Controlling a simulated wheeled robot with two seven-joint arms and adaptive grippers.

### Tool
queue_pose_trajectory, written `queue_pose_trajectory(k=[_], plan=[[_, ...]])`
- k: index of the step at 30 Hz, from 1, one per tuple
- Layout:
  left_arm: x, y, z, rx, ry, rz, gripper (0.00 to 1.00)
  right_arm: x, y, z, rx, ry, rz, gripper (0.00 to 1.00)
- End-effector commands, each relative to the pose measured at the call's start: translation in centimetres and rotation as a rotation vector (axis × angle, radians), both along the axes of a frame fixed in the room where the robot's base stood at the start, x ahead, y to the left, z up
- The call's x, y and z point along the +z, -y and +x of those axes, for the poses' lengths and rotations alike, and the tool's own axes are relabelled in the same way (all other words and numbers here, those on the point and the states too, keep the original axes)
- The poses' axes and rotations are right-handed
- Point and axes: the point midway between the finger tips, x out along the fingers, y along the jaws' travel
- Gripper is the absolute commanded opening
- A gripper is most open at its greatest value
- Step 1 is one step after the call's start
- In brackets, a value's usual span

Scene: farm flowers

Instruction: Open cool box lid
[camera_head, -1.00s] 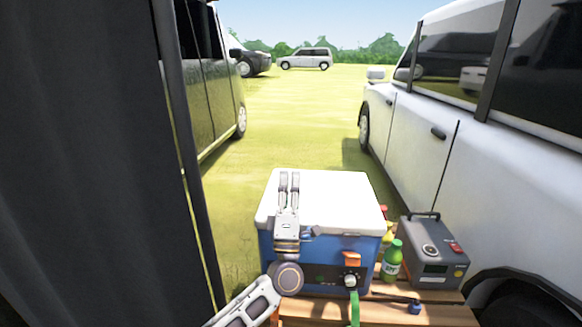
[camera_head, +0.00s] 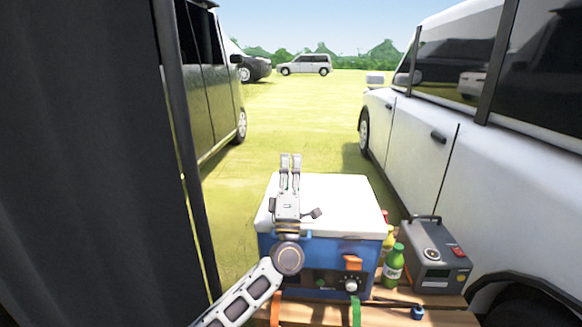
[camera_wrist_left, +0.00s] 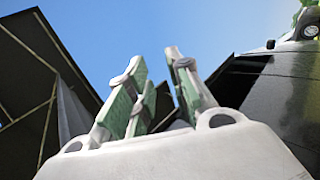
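The cool box has a blue body (camera_head: 320,266) and a white lid (camera_head: 345,205). The lid lies flat and shut on the body. My right gripper is not in view.
The box stands on a wooden table (camera_head: 440,316). A green bottle (camera_head: 393,265) and a grey power unit (camera_head: 436,256) stand to its right. A white car (camera_head: 430,140) is close on the right. A dark curtain (camera_head: 80,170) fills the left. Grass lies open behind.

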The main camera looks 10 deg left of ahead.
Motion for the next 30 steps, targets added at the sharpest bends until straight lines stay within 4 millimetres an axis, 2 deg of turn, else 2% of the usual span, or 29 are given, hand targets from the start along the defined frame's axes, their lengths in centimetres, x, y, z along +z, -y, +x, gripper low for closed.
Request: queue_pose_trajectory(k=[1,4,15,20,30], plan=[[-0.02,0.00,-0.01,0.000,0.000,0.000,0.13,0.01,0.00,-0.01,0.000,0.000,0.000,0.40],[-0.02,0.00,-0.01,0.000,0.000,0.000,0.01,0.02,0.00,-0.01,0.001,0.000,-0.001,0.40],[-0.04,-0.01,-0.01,0.000,0.000,0.000,0.00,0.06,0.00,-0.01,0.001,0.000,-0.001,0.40],[-0.04,-0.01,-0.01,0.000,0.000,0.000,0.20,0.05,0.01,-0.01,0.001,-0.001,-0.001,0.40],[-0.07,-0.01,-0.03,0.000,0.000,0.000,0.21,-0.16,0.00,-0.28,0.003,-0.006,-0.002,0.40]])
